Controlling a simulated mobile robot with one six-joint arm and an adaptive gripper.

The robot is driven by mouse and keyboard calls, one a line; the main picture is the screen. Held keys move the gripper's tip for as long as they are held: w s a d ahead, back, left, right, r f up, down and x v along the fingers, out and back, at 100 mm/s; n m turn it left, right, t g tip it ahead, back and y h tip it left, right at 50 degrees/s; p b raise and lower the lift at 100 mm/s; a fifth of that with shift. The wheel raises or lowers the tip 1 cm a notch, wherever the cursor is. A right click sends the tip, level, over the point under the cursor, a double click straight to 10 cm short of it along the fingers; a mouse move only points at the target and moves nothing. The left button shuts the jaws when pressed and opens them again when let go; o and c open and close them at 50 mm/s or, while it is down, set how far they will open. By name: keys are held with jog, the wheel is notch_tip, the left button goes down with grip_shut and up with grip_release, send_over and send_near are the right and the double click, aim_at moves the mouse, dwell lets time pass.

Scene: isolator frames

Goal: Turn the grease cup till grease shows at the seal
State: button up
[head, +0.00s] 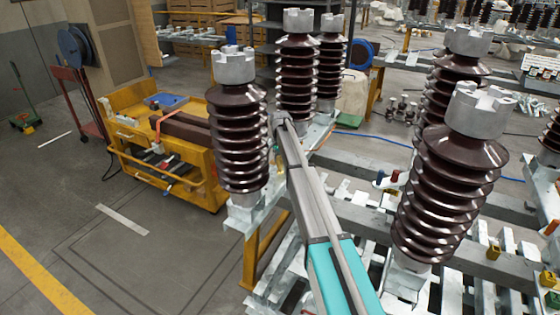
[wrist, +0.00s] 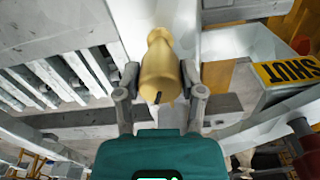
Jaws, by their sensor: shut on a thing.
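The grease cup (wrist: 160,72) is a brass-coloured, rounded body with a narrower knob at its far end. It fills the upper middle of the wrist view, with a short dark mark on its near end. My gripper (wrist: 160,80) has one finger on each side of the cup and is shut on it. I cannot make out a seal or any grease in either view. In the head view my arm reaches up between the brown insulators, and the cup and my fingertips cannot be made out there.
Ribbed brown insulators (head: 240,130) (head: 450,185) stand close on both sides of my arm on a grey steel frame (head: 350,205). A yellow cart (head: 160,165) stands left; the floor (head: 150,255) front left is clear.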

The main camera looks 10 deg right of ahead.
jog(key=shift+w, duration=0.1)
jog(key=o, duration=1.2)
jog(key=shift+c, duration=0.2)
jog(key=shift+n, duration=0.3)
